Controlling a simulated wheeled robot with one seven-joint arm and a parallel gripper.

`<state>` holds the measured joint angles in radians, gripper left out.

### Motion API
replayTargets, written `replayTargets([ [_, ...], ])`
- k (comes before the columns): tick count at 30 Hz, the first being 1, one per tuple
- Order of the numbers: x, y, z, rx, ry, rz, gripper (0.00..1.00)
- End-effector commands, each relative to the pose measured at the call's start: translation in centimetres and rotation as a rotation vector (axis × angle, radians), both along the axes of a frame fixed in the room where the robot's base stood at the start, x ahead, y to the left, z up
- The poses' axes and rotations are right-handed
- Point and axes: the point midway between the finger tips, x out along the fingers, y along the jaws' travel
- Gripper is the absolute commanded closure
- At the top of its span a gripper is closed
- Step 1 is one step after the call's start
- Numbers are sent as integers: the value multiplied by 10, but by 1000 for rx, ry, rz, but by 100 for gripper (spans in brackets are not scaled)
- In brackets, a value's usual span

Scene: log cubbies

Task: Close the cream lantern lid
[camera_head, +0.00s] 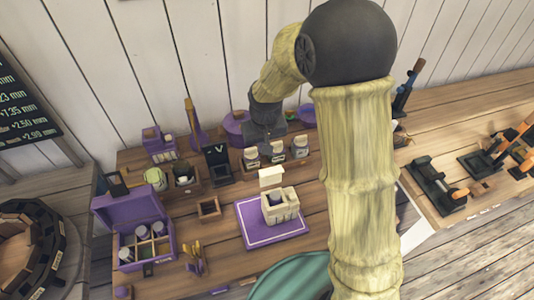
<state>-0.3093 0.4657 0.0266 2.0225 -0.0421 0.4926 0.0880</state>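The cream lantern (284,212) is a small box-shaped body standing on a purple mat with a pale border (249,231). Its top is open and a dark purple inside shows. The cream lid (271,178) stands raised at the lantern's back edge, tilted up and away from the opening. My gripper (265,143) is small and dark at the end of my arm, behind and above the lid in the picture. It appears apart from the lid. Its fingers are too small and dark to tell open from shut.
Several small jars (275,152) stand in a row behind the lantern. An open purple box with compartments (134,229) stands further left. A teal round thing (290,276) is in front. My arm hides the table to the right.

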Motion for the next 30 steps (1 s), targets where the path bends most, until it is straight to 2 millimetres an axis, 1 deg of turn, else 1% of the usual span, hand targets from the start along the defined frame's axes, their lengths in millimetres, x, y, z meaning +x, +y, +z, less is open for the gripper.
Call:
replayTargets([
  [3, 1, 0, -16, -3, 5, 0, 100],
  [4, 0, 0, -15, -1, 3, 0, 100],
  [7, -14, -4, -10, 0, 1, 0, 100],
  [13, -32, -9, -8, -1, 1, 0, 100],
  [18, -36, -10, -9, -1, 0, 0, 100],
  [30, -35, -9, -9, 1, -7, 4, 100],
])
